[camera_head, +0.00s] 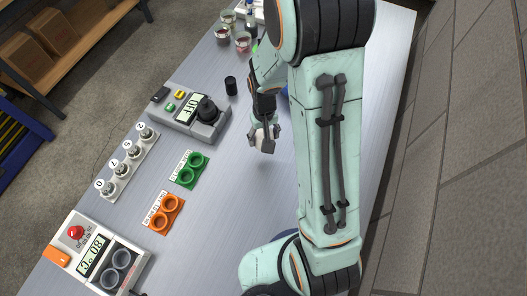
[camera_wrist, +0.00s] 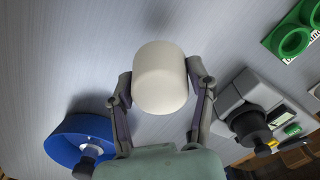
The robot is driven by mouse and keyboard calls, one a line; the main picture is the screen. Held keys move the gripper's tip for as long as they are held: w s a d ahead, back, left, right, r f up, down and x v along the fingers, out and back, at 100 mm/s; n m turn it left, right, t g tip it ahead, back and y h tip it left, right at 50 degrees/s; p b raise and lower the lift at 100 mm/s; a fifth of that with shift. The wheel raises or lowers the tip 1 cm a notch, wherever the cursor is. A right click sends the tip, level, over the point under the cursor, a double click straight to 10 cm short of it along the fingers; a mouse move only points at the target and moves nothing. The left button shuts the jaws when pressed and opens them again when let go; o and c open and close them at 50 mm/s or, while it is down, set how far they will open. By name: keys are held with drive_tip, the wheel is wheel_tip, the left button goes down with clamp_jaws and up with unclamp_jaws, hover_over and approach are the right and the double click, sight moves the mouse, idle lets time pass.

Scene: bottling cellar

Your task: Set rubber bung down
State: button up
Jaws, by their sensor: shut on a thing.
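The rubber bung, a cream-white rounded cylinder (camera_wrist: 160,78), is held between the two fingers of my gripper (camera_wrist: 160,85) in the wrist view. In the head view my gripper (camera_head: 263,141) is over the middle of the grey metal table (camera_head: 237,190), with the pale bung (camera_head: 261,134) partly hidden by its fingers. The gripper is shut on the bung. I cannot tell how high above the table the bung is.
Green (camera_head: 189,170) and orange (camera_head: 164,213) two-ring holders lie nearer. Bare table surrounds the gripper.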

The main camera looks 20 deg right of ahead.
sight(263, 133)
wheel_tip(263, 133, down, 7)
drive_tip(key=shift+a+f, duration=0.1)
drive_tip(key=shift+f, duration=0.1)
idle(0.3)
drive_tip(key=o, duration=1.2)
wheel_tip(263, 133, up, 12)
drive_tip(key=r, duration=0.1)
drive_tip(key=s+r, duration=0.1)
drive_tip(key=s+a+r, duration=0.1)
drive_tip(key=shift+r, duration=0.2)
drive_tip(key=shift+n+y, duration=0.4)
drive_tip(key=shift+n, duration=0.2)
drive_tip(key=s+a+r, duration=0.1)
drive_tip(key=s+r, duration=0.2)
drive_tip(key=s, duration=0.2)
drive_tip(key=s+a+r, duration=0.1)
drive_tip(key=s+r, duration=0.1)
drive_tip(key=s, duration=0.3)
drive_tip(key=s+a+r, duration=0.1)
drive_tip(key=s+r, duration=0.2)
drive_tip(key=s, duration=0.2)
drive_tip(key=shift+a+r, duration=0.2)
drive_tip(key=shift+r, duration=0.15)
